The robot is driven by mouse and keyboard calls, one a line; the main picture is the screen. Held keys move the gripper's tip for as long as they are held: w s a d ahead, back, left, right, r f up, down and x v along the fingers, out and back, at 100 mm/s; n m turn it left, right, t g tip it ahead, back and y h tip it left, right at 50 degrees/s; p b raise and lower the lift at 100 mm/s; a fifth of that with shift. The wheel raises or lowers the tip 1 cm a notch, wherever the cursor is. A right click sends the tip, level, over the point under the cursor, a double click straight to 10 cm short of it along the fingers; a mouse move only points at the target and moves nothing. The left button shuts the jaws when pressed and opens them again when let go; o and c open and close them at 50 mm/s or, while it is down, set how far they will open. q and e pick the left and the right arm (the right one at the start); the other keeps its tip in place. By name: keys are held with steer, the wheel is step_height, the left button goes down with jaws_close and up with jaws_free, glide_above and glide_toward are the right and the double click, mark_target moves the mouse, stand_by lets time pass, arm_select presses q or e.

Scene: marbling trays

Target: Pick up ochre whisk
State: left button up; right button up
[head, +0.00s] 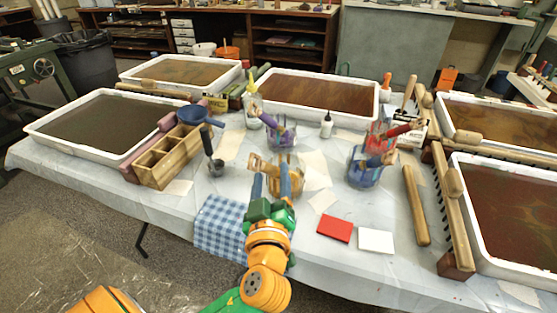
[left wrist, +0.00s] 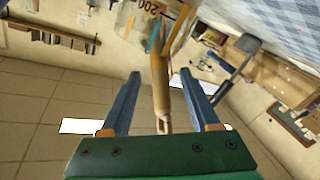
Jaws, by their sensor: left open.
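The ochre whisk (left wrist: 159,85) shows its tan handle in the left wrist view, running up into a glass jar (left wrist: 135,18) with printed marks. The handle lies between the two open fingers of my left gripper (left wrist: 160,100); I cannot tell whether either touches it. In the head view the ochre handle (head: 256,163) leans out of the jar to the left, and my left gripper (head: 271,183) is in front of that jar with its fingers apart. The whisk's lower end is mostly hidden behind the gripper and glass. My right gripper is not in view.
A jar with a purple-handled tool (head: 277,134) stands behind, and blue (head: 369,161) and red (head: 392,131) tools stand in jars at right. A wooden box (head: 165,160) is at left, a checked cloth (head: 218,224) in front. White marbling trays (head: 50,137) ring the table.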

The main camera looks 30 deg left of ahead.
mark_target(272, 160)
arm_select(q)
steer(key=p+x, duration=0.1)
steer(key=x, duration=0.5)
steer(key=shift+w+f, duration=0.1)
steer(key=shift+f, duration=0.05)
jaws_close()
